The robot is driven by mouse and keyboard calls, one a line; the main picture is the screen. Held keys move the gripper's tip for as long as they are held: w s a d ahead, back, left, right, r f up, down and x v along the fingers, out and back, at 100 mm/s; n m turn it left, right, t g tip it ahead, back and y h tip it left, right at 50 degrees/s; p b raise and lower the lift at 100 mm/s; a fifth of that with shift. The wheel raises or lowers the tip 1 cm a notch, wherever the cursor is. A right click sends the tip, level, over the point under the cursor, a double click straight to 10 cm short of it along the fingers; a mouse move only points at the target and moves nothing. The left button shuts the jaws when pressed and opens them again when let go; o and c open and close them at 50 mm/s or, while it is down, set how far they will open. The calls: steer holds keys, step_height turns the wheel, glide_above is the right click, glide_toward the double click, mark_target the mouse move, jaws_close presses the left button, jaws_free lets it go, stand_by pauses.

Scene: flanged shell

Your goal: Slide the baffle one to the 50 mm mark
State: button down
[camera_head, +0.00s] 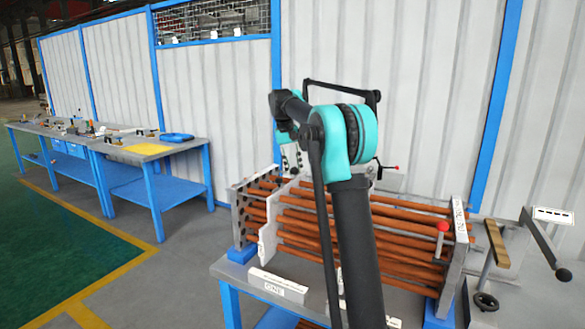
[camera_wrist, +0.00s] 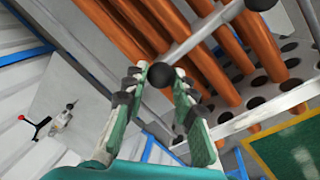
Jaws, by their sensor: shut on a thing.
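The baffle is a pale upright plate (camera_head: 268,232) around the copper tubes (camera_head: 300,222), close to the left end plate (camera_head: 240,215) in the head view. In the wrist view it shows as a thin light bar (camera_wrist: 207,36) across the tubes, with a black round knob at each end. The perforated end plate (camera_wrist: 262,100) is beside it on the right. My gripper (camera_wrist: 158,82) has its green, black-padded fingers on either side of the nearer black knob (camera_wrist: 160,75) and is shut on it. No 50 mm mark is readable.
The right end plate (camera_head: 455,250) has a red-knobbed lever (camera_head: 442,228) in front of it. A white label block (camera_head: 279,285) lies at the table's front edge. A stand with a long handle (camera_head: 545,240) is at far right. Workbenches (camera_head: 150,152) stand at left.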

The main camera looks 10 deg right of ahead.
steer(key=s+d, duration=0.1)
steer(key=d, duration=0.1)
steer(key=s+d, duration=0.1)
steer(key=shift+s+d, duration=0.35)
steer(key=shift+d, duration=0.05)
steer(key=c, duration=1.2)
jaws_free()
steer(key=r, duration=0.4)
steer(key=a+r, duration=0.1)
steer(key=r, duration=0.3)
steer(key=a+r, duration=0.1)
steer(key=r, duration=0.2)
steer(key=shift+a+r, duration=0.2)
steer(key=shift+r, duration=0.2)
